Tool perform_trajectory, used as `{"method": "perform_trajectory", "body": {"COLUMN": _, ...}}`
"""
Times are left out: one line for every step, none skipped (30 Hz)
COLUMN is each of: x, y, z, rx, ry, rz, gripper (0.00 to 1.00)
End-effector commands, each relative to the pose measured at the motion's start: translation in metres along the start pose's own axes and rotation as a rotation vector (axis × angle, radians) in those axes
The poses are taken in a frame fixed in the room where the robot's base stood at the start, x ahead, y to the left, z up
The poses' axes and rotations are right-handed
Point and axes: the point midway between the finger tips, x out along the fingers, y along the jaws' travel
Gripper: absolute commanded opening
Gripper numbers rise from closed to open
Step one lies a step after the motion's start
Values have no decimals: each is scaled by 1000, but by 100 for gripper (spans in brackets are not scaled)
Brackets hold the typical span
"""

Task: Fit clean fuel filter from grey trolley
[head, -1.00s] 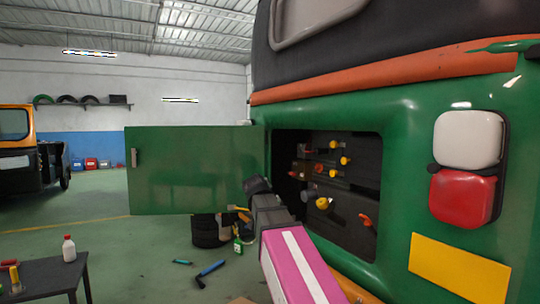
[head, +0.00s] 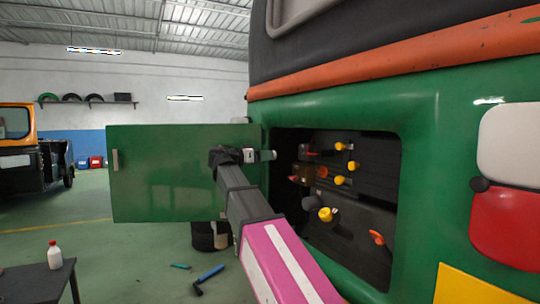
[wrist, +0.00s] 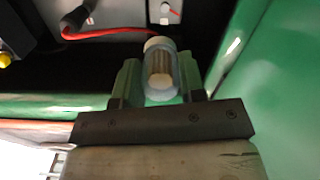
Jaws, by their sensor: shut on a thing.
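A small clear fuel filter (wrist: 160,68) with pale ends and a pleated, tan core sits between my gripper's green fingers in the wrist view. My gripper (head: 262,155) is shut on it. In the head view the filter (head: 269,155) shows small, pointing right, in front of the hinge side of the open green door. The open engine bay (head: 350,190) lies just to its right. Inside are several yellow knobs, red-orange parts and dark blocks. I cannot tell where the filter's seat is. A red cable (wrist: 110,33) runs ahead of the filter in the wrist view.
The open door (head: 160,172) stands left of the bay, behind my arm. The bay's green rim (head: 394,150) bounds the opening. A dark grey table (head: 40,283) with a white bottle (head: 54,255) stands lower left. Blue tools (head: 208,278) lie on the floor.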

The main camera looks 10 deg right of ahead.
Motion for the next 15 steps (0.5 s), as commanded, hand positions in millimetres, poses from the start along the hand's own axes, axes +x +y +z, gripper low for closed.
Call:
{"method": "perform_trajectory", "body": {"x": -1, "y": 0, "z": -1, "rx": 0, "ry": 9, "rz": 2, "gripper": 16}}
{"method": "perform_trajectory", "body": {"x": -1, "y": 0, "z": -1, "rx": 0, "ry": 13, "rz": 3, "gripper": 16}}
{"method": "perform_trajectory", "body": {"x": 0, "y": 0, "z": -2, "rx": 0, "ry": 17, "rz": 5, "gripper": 16}}
{"method": "perform_trajectory", "body": {"x": 0, "y": 0, "z": -2, "rx": 0, "ry": 19, "rz": 6, "gripper": 16}}
{"method": "perform_trajectory", "body": {"x": 1, "y": 0, "z": -2, "rx": 0, "ry": 20, "rz": 7, "gripper": 16}}
{"method": "perform_trajectory", "body": {"x": 3, "y": 1, "z": -2, "rx": 0, "ry": 20, "rz": 7, "gripper": 16}}
{"method": "perform_trajectory", "body": {"x": 5, "y": 1, "z": -2, "rx": 0, "ry": 20, "rz": 7, "gripper": 16}}
{"method": "perform_trajectory", "body": {"x": 7, "y": 1, "z": -2, "rx": 0, "ry": 20, "rz": 8, "gripper": 16}}
{"method": "perform_trajectory", "body": {"x": 10, "y": 1, "z": -2, "rx": 0, "ry": 19, "rz": 8, "gripper": 16}}
{"method": "perform_trajectory", "body": {"x": 13, "y": 1, "z": -2, "rx": 0, "ry": 19, "rz": 7, "gripper": 16}}
{"method": "perform_trajectory", "body": {"x": 15, "y": 0, "z": -2, "rx": 0, "ry": 19, "rz": 7, "gripper": 16}}
{"method": "perform_trajectory", "body": {"x": 19, "y": 0, "z": -2, "rx": 0, "ry": 19, "rz": 7, "gripper": 16}}
{"method": "perform_trajectory", "body": {"x": 22, "y": 0, "z": -3, "rx": 0, "ry": 19, "rz": 7, "gripper": 16}}
{"method": "perform_trajectory", "body": {"x": 25, "y": 0, "z": -3, "rx": 0, "ry": 19, "rz": 7, "gripper": 16}}
{"method": "perform_trajectory", "body": {"x": 28, "y": 0, "z": -3, "rx": 0, "ry": 19, "rz": 7, "gripper": 16}}
